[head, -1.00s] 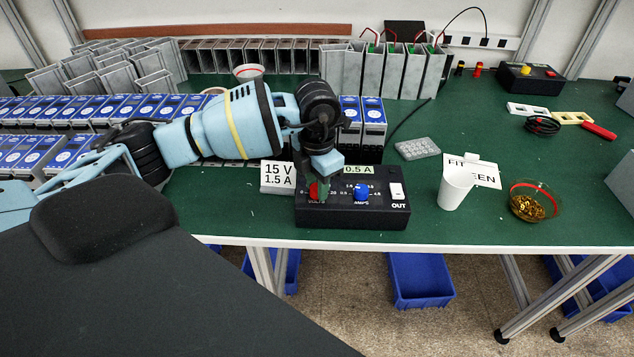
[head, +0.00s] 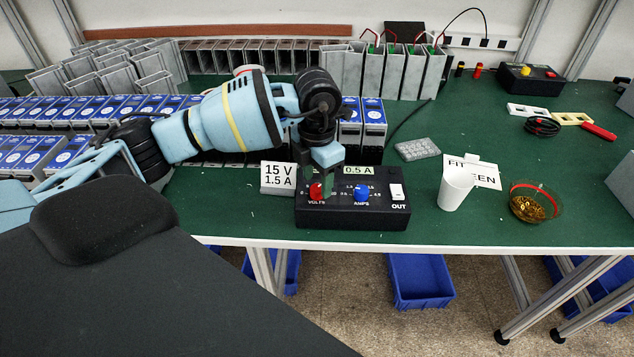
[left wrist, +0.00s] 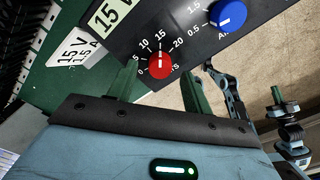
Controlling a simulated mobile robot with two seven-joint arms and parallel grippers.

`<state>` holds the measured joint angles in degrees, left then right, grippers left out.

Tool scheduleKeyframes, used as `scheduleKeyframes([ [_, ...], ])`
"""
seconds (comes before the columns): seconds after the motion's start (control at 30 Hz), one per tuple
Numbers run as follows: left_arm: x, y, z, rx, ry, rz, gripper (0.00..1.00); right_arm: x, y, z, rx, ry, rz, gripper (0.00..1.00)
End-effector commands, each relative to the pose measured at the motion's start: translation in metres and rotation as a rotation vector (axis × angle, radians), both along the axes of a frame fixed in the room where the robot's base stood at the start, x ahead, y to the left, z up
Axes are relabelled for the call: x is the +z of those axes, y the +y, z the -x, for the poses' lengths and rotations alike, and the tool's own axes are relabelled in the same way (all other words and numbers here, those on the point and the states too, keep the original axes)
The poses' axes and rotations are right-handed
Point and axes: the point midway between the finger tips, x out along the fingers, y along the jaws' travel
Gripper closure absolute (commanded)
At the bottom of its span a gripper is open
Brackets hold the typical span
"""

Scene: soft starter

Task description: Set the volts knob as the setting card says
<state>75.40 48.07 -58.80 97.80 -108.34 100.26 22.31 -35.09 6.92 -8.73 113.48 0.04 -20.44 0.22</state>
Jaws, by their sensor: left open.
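The black power supply (head: 385,212) stands near the table's front edge, with a red volts knob (head: 316,191) and a blue amps knob (head: 361,193). The setting card (head: 278,179) beside it reads 15 V, 1.5 A. In the left wrist view the red knob (left wrist: 160,63) has its white mark toward 15 on its scale, and the volts display (left wrist: 112,14) reads 15 V. My left gripper (head: 323,176) is open just above the red knob, its green fingers apart from it. In the left wrist view, my right gripper (left wrist: 277,97) seems to show small at the right; its opening is unclear.
The amps display (head: 358,170) reads 0.5 A, and a white OUT switch (head: 396,191) is at the right of the panel. A white cup (head: 455,189) and a bowl of brass pieces (head: 530,206) stand further right. Blue-labelled units (head: 373,122) stand behind.

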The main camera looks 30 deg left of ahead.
Motion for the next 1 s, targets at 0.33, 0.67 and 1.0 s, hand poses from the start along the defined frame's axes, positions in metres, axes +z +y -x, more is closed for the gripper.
scheduleKeyframes([
  [0.33, 0.05, 0.0, 0.0, -0.001, -0.003, 0.0, 0.5, 0.0, 0.001, 0.0, -0.002, 0.0, -0.002, 1.0],
  [0.67, 0.057, 0.0, 0.0, -0.001, -0.001, -0.001, 0.5, 0.0, 0.003, 0.0, -0.01, 0.0, -0.008, 1.0],
  [1.0, 0.056, -0.001, 0.0, -0.002, 0.0, 0.002, 0.5, 0.0, 0.003, -0.001, -0.008, 0.0, -0.008, 1.0],
])
